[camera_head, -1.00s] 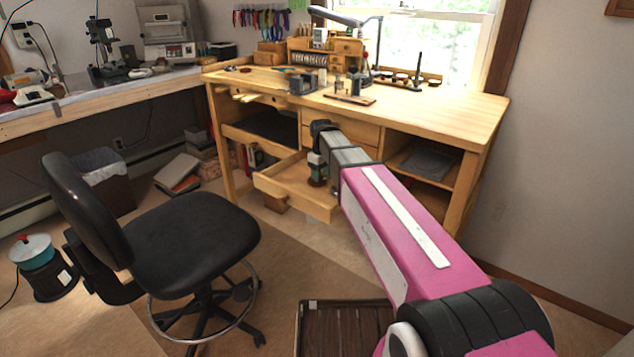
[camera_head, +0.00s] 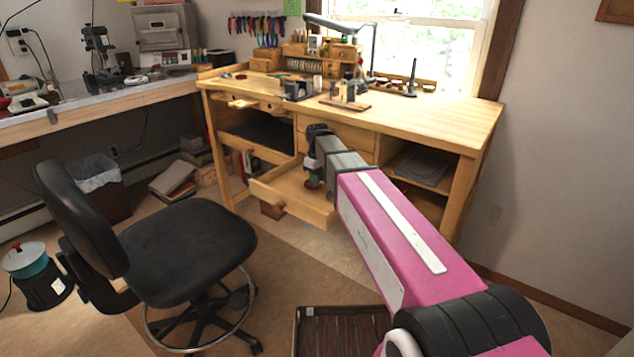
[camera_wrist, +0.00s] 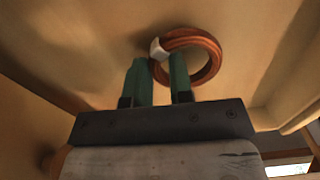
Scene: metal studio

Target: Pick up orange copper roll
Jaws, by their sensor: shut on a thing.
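The orange copper roll (camera_wrist: 213,62) is a ring of orange-brown coil with a white band on its left side. In the wrist view it lies against the pale wooden floor of an open drawer. My gripper (camera_wrist: 162,68) has two green fingers shut on the roll's left edge, beside the white band. In the head view my gripper (camera_head: 314,182) reaches down into the open drawer (camera_head: 290,192) under the workbench. The roll is hidden there behind my arm and the drawer front. I cannot tell whether the roll touches the drawer floor.
The workbench (camera_head: 440,108) stands above the drawer, with tools and small boxes on top. A black swivel chair (camera_head: 185,245) stands at the left front. The drawer's side walls rise close around my gripper. A dark slatted mat (camera_head: 340,328) lies on the floor in front.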

